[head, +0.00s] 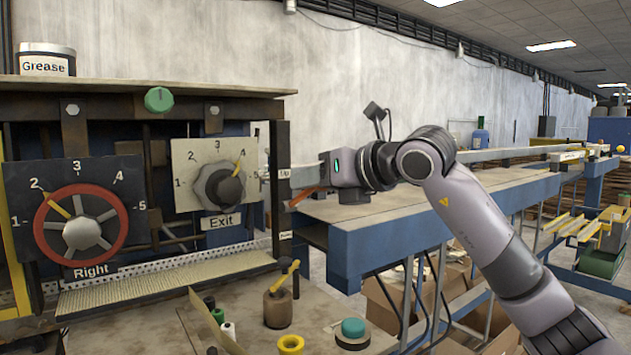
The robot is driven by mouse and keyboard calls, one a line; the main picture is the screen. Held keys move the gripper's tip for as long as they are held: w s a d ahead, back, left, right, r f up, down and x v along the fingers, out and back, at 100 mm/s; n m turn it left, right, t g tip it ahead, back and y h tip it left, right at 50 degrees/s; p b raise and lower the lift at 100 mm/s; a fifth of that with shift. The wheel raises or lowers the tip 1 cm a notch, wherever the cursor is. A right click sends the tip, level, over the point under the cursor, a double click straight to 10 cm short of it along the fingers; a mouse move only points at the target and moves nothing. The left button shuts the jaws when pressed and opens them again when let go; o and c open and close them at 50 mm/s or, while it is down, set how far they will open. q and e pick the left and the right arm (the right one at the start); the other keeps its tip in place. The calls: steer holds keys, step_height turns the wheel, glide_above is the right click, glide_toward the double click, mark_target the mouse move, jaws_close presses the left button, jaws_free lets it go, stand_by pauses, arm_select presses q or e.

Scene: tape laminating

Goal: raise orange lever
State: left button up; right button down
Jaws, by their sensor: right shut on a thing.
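The orange lever (301,198) shows as a short orange bar to the right of the control panel's post, at the blue table's left end. It slants, with its right end higher. My right gripper (318,185) is at the lever's right end, shut on it; the fingers are small and partly hidden by the gripper body. The rest of the lever, towards its mount, is partly hidden by the post. My left gripper is not in view.
The control panel has a red wheel (80,228) marked Right and a grey knob (219,187) marked Exit. A grease can (47,62) stands on top. Below, an oil can (278,308), spools and a teal-topped tin (352,333) stand on the bench. A long blue table (400,225) runs right.

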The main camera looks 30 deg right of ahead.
steer(key=shift+r, duration=0.3)
steer(key=c, duration=0.8)
jaws_free()
steer(key=shift+o, duration=0.2)
steer(key=shift+w+a+f, duration=0.1)
steer(key=shift+f, duration=0.05)
steer(key=b+v, duration=0.2)
steer(key=v, duration=0.5)
